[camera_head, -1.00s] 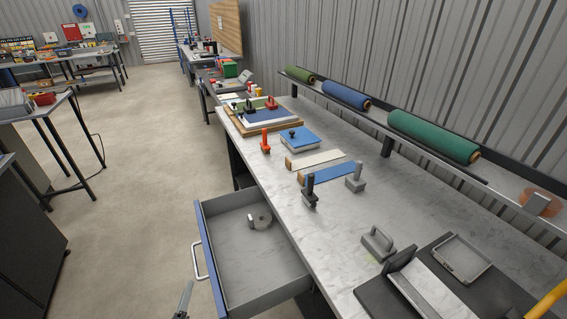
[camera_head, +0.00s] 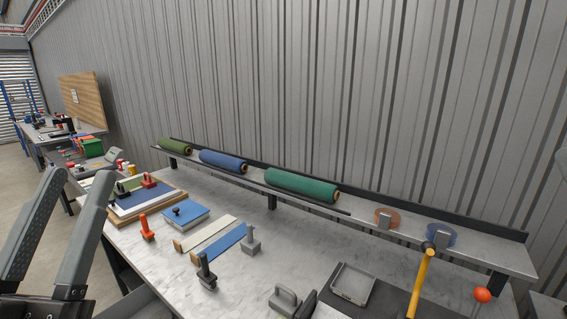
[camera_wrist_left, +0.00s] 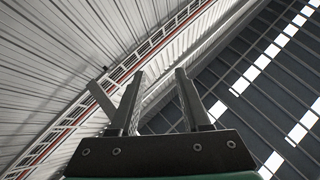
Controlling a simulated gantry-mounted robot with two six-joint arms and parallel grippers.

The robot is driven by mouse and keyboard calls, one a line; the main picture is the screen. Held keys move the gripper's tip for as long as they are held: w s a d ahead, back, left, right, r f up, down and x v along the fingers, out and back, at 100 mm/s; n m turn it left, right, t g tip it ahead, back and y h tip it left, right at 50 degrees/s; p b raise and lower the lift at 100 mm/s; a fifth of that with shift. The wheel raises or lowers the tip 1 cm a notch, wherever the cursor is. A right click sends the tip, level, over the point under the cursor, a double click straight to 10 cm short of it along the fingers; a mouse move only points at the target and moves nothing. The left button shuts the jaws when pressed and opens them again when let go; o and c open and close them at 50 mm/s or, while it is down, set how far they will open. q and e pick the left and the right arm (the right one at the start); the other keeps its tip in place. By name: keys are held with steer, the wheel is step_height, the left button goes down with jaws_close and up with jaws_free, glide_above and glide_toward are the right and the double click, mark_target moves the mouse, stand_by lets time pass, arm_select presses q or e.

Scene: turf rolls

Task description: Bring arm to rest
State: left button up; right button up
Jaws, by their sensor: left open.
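My left gripper (camera_head: 79,182) stands upright at the left of the head view, close to the camera, with its two fingers apart and nothing between them. In the left wrist view its open fingers (camera_wrist_left: 159,75) point up towards the wall and roof, with no object between them. My right gripper is not in view.
A shelf above the workbench (camera_head: 160,255) holds an olive roll (camera_head: 174,147), a blue roll (camera_head: 222,162) and a green roll (camera_head: 300,186). A yellow-handled tool (camera_head: 420,285) and a red ball-topped tool (camera_head: 482,296) stand at the right. Air around the left fingers is clear.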

arm_select(q)
steer(key=s+d+r+t+h, duration=0.1)
steer(key=s+d+r+h, duration=0.4)
steer(key=r, duration=0.2)
step_height(320, 180, up, 36)
steer(key=a+p, duration=0.1)
steer(key=p, duration=3.7)
steer(key=shift+w+a+y, duration=0.2)
steer(key=shift+w+y, duration=0.2)
